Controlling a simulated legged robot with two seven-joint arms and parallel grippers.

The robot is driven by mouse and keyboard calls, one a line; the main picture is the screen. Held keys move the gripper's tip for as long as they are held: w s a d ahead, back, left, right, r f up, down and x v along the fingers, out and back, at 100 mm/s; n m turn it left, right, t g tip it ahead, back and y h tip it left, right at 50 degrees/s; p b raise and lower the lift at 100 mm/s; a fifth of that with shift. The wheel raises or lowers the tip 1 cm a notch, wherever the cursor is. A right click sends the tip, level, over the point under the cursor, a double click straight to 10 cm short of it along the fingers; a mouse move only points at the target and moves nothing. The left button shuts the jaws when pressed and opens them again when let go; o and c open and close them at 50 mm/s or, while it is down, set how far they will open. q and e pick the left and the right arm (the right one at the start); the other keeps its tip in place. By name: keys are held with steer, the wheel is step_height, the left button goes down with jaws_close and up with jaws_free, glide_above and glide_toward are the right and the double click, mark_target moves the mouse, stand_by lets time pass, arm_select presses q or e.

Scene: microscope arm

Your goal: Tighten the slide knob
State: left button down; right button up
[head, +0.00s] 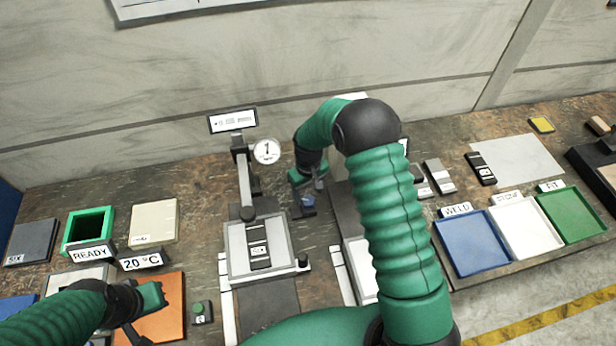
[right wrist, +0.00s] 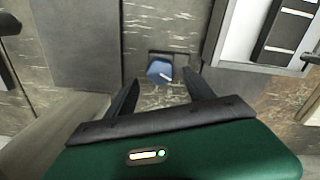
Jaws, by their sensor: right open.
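A blue knob (head: 308,201) with a dark base stands beside the gauge stand; in the right wrist view the blue knob (right wrist: 158,70) has a white mark. My right gripper (head: 313,190) is over the knob, fingers pointing down. In the right wrist view its two fingers (right wrist: 158,85) are apart and empty, with the knob showing between and just beyond the tips. I cannot tell whether they touch it. A grey stage (head: 236,262) with a dark slide (head: 259,250) is left of the knob. My left gripper (head: 145,312) is at lower left above an orange mat (head: 172,312); its jaws are unclear.
A round dial gauge (head: 266,151) on a post stands behind the stage. My right arm hides part of a second fixture (head: 359,262). Blue, white (head: 519,249) and green trays lie at right. A green-rimmed box (head: 107,221) stands at left.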

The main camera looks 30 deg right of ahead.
mark_target(308, 199)
step_height(308, 199, up, 14)
steer(key=b, duration=0.1)
steer(key=s+a+f+t, duration=0.1)
steer(key=s+a, duration=0.2)
steer(key=s, duration=0.6)
steer(key=s+a+f+t+b, duration=0.1)
steer(key=s+a, duration=0.2)
steer(key=s, duration=0.5)
steer(key=shift+s+f+m+t, duration=0.15)
steer(key=shift+s+m+t, duration=0.15)
steer(key=shift+s+m, duration=0.1)
steer(key=shift+s, duration=0.2)
steer(key=shift+w, duration=0.1)
